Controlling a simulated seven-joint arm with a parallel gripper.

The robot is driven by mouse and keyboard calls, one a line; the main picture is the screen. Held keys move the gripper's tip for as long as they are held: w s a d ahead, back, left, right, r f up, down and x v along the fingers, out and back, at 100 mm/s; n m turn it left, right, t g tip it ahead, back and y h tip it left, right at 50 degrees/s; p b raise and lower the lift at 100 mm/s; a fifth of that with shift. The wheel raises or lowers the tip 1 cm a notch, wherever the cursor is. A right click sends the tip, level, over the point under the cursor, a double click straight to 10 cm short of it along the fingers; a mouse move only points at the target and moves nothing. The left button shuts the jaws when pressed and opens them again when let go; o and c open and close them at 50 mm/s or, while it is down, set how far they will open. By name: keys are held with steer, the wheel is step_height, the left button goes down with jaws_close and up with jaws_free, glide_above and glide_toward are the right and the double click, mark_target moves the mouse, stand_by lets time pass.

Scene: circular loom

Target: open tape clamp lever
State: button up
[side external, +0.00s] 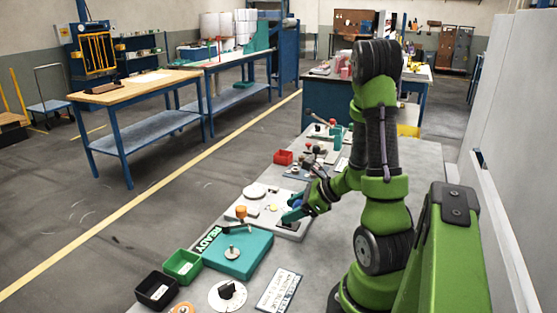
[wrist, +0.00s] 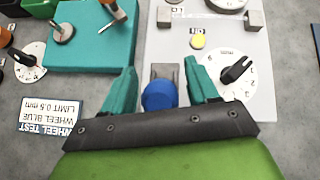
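A blue rounded part (wrist: 158,96) sits on a dark grey upright piece at the near edge of a light grey panel (wrist: 165,42). It looks like the end of the clamp lever, but its shaft is mostly hidden. My gripper (wrist: 164,76) has two teal fingers spread apart, one on each side of the blue part, with a gap visible on both sides. In the side external view, my gripper (side external: 292,214) is low over the near right part of the panel (side external: 262,226), and its fingers hide most of the clamp.
A dial with a black knob (wrist: 236,70) lies right of the right finger, and a yellow button (wrist: 198,41) lies beyond.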

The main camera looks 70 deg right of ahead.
steer(key=v, duration=1.7)
steer(key=shift+f, duration=0.1)
steer(key=w+a+r+n+g, duration=0.1)
steer(key=w+a+n+g, duration=0.1)
steer(key=w+a+n, duration=0.5)
steer(key=w+a+r+n+g, duration=0.1)
steer(key=w+a+n+g, duration=0.15)
steer(key=n, duration=0.85)
steer(key=w+a+r+n+t, duration=0.1)
steer(key=a+r+n, duration=0.2)
steer(key=a+n, duration=0.2)
steer(key=w+a+r+n+t+y, duration=0.1)
steer(key=a+r+n, duration=0.2)
steer(key=a+n, duration=0.3)
steer(key=a, duration=0.4)
steer(key=shift+w+a+n, duration=0.2)
steer(key=shift+w+n, duration=0.05)
steer(key=shift+n, duration=0.05)
